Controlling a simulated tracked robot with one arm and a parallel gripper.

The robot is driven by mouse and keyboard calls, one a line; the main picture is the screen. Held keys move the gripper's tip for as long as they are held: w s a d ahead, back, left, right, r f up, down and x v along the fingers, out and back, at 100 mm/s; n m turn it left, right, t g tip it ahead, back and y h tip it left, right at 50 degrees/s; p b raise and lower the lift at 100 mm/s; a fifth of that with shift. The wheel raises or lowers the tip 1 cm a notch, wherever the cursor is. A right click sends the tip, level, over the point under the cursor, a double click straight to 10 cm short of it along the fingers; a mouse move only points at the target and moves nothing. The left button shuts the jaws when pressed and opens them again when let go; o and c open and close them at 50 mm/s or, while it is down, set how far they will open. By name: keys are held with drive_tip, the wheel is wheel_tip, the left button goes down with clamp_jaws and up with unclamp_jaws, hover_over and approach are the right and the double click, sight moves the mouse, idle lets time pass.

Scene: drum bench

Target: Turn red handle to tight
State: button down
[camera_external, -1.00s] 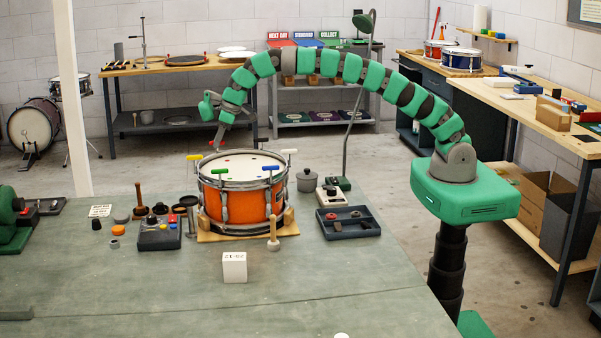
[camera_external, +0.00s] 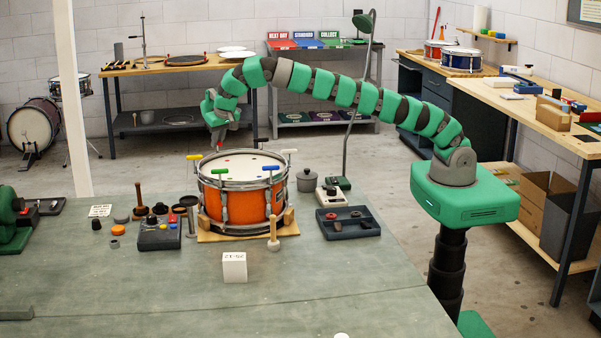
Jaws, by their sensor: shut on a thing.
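The orange drum (camera_external: 236,203) stands upright on a wooden cradle on the bench, with its pale head up. Coloured T-handles stand around its rim: yellow (camera_external: 194,157), green (camera_external: 219,175), blue (camera_external: 271,167) and white (camera_external: 288,151). My gripper (camera_external: 218,142) points down at the drum's far rim, left of centre. It is shut on the red handle there, which is mostly hidden by the jaws. The handle's exact angle cannot be made out.
A dark block with knobs (camera_external: 160,236) and small parts stand left of the drum. A mallet (camera_external: 273,232), a white cube (camera_external: 234,267) and a dark tray (camera_external: 347,230) are near it. The front of the bench (camera_external: 130,290) is mostly clear.

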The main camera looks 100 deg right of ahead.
drive_tip(key=shift+w+a+r+m+g+p, duration=0.15)
drive_tip(key=shift+m+p, duration=0.45)
drive_tip(key=shift+p, duration=0.65)
drive_tip(key=shift+r+m+g+p, duration=0.25)
drive_tip(key=shift+m+p, duration=0.35)
drive_tip(key=shift+p, duration=0.6)
drive_tip(key=m+p, duration=0.1)
drive_tip(key=p, duration=0.3)
drive_tip(key=shift+f+g+h, duration=0.15)
drive_tip(key=shift+g+h, duration=0.15)
drive_tip(key=shift+m+p, duration=0.4)
drive_tip(key=shift+p, duration=0.15)
drive_tip(key=shift+f+m+p, duration=0.15)
drive_tip(key=shift+m+p, duration=0.15)
drive_tip(key=shift+p, duration=0.55)
drive_tip(key=c, duration=1.5)
unclamp_jaws()
drive_tip(key=p+v, duration=0.2)
drive_tip(key=v, duration=0.4)
drive_tip(key=p+v, duration=0.2)
drive_tip(key=v, duration=0.3)
drive_tip(key=shift+w+a+r+p, duration=0.2)
drive_tip(key=shift+r+p, duration=0.15)
